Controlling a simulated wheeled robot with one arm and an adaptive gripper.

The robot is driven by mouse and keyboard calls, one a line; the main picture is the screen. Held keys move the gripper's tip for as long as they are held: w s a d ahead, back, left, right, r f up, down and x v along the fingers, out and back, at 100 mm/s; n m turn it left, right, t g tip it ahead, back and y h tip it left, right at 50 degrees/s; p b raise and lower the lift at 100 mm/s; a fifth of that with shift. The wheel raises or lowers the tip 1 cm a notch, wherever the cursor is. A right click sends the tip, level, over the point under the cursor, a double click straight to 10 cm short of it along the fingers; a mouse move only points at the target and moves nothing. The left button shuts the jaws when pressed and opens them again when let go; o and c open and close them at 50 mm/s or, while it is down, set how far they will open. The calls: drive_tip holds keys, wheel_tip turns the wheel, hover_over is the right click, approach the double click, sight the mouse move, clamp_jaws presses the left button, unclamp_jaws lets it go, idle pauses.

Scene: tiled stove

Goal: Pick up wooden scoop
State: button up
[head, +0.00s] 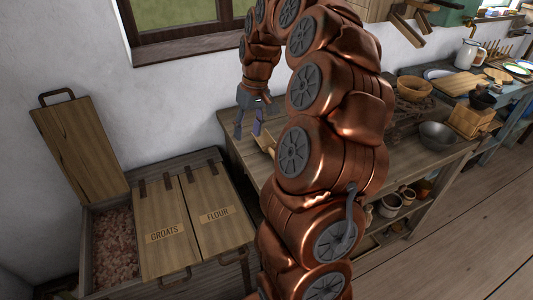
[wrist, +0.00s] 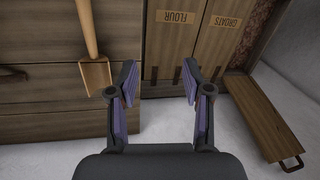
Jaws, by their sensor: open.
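The wooden scoop (head: 264,138) lies on the wooden table and is partly hidden behind my arm in the head view. In the wrist view the scoop (wrist: 97,76) shows its squarish bowl, with its long handle running up to the top edge. My gripper (head: 247,134) is open and empty, pointing down just left of the scoop in the head view. In the wrist view my gripper (wrist: 158,75) has its fingers spread wide, with the scoop outside them to the left. No contact with the scoop is visible.
A bin with a GROATS lid (head: 160,240) and a FLOUR lid (head: 215,215) stands below left; its open lid (head: 78,150) leans on the wall. The table (head: 405,160) carries a wooden bowl (head: 413,88) and a metal bowl (head: 437,136) further right. The window sill (head: 190,47) is above.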

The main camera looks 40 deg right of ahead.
drive_tip(key=m+b, duration=0.2)
hover_over(270, 151)
drive_tip(key=s+d, duration=0.2)
wheel_tip(270, 151, down, 6)
drive_tip(key=f, duration=0.1)
drive_tip(key=shift+w+a+f+p, duration=0.1)
drive_tip(key=shift+a+f+p, duration=0.15)
drive_tip(key=shift+f, duration=0.9)
drive_tip(key=shift+w+a+f+p, duration=0.2)
drive_tip(key=shift+f+p, duration=0.1)
drive_tip(key=shift+f, duration=0.9)
drive_tip(key=shift+w+a+f+p, duration=0.1)
drive_tip(key=shift+a+f+p, duration=0.15)
drive_tip(key=shift+f, duration=0.9)
clamp_jaws()
